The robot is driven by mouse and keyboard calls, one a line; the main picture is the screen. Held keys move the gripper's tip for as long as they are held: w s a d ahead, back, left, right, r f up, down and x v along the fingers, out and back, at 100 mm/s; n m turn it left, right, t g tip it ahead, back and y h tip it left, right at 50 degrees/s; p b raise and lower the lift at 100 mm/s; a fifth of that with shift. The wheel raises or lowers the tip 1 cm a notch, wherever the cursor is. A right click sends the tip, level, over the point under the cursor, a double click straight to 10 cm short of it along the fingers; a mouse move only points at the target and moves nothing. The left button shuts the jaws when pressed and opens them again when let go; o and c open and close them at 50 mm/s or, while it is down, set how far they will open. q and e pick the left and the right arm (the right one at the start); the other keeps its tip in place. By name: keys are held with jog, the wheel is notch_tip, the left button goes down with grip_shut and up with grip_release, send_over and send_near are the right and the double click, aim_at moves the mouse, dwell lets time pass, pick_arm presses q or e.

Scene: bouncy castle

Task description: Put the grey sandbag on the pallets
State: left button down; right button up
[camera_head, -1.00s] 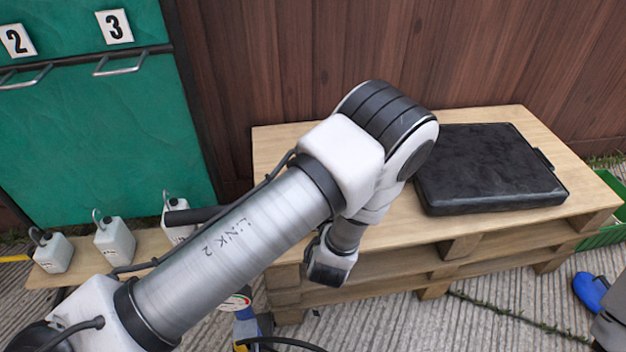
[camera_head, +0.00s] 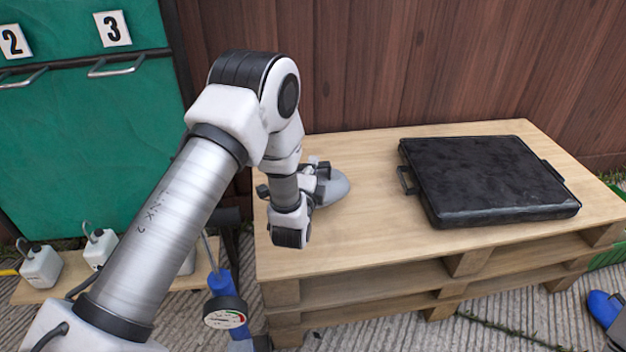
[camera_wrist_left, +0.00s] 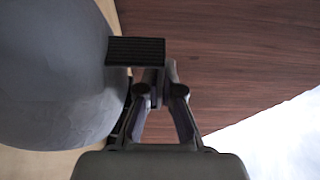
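The grey sandbag (camera_head: 334,189) lies at the left end of the pallets (camera_head: 350,250), partly hidden behind my left gripper. My left gripper (camera_head: 317,169) is right at the bag, over the pallet top. In the left wrist view the bag (camera_wrist_left: 50,85) fills the left side, and a ridged black finger pad of my gripper (camera_wrist_left: 158,65) overlaps its edge. The fingers look close together there, but I cannot tell whether they grip part of the bag. My right gripper is out of view.
A black flat case (camera_head: 485,180) with handles lies on the right half of the pallets. Bare wood is free between it and the bag. A wooden wall (camera_head: 420,65) stands behind. A blue pump with gauge (camera_head: 224,312) and white weights (camera_head: 40,265) are at the left.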

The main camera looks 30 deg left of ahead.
pick_arm(q)
notch_tip(320, 180, down, 3)
jog(key=shift+d+f+b, duration=0.1)
jog(key=shift+f+b, duration=0.1)
jog(key=shift+b, duration=0.45)
jog(key=shift+r, duration=0.1)
jog(key=c, duration=1.6)
grip_release()
jog(key=shift+f, duration=0.2)
jog(key=shift+c, duration=0.2)
jog(key=o, duration=0.3)
jog(key=shift+s, duration=0.1)
